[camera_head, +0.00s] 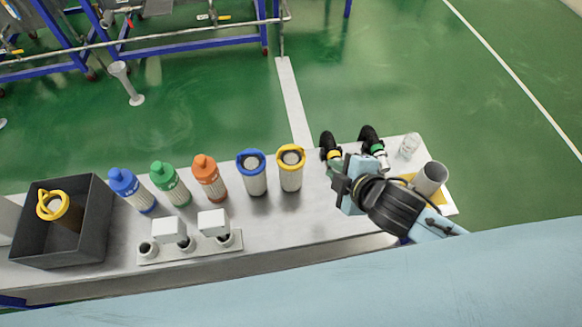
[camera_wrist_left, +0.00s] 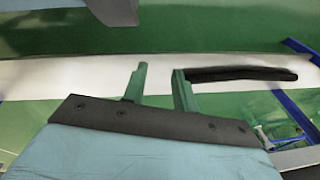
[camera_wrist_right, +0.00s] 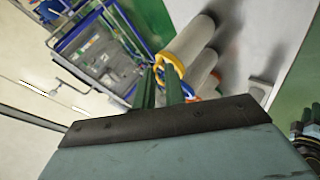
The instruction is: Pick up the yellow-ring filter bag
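The yellow-ring filter bag (camera_head: 290,177) stands upright on the bench, a pale cylinder with a yellow ring at its top. My right gripper (camera_head: 337,184) is to its right, apart from it. In the right wrist view the yellow-ring filter bag (camera_wrist_right: 188,42) lies beyond the fingertips of my right gripper (camera_wrist_right: 160,75), which are a little apart with nothing between them. My left gripper (camera_wrist_left: 158,78) is open and empty in the left wrist view; it is not in the head view.
A blue-ring filter (camera_head: 253,178) stands just left of the yellow one. Blue, green and orange bottles (camera_head: 207,178) stand farther left. A dark bin (camera_head: 92,225) holds another yellow-ringed item (camera_head: 60,212). A grey cylinder (camera_head: 430,179) and a glass (camera_head: 408,146) are at the right end.

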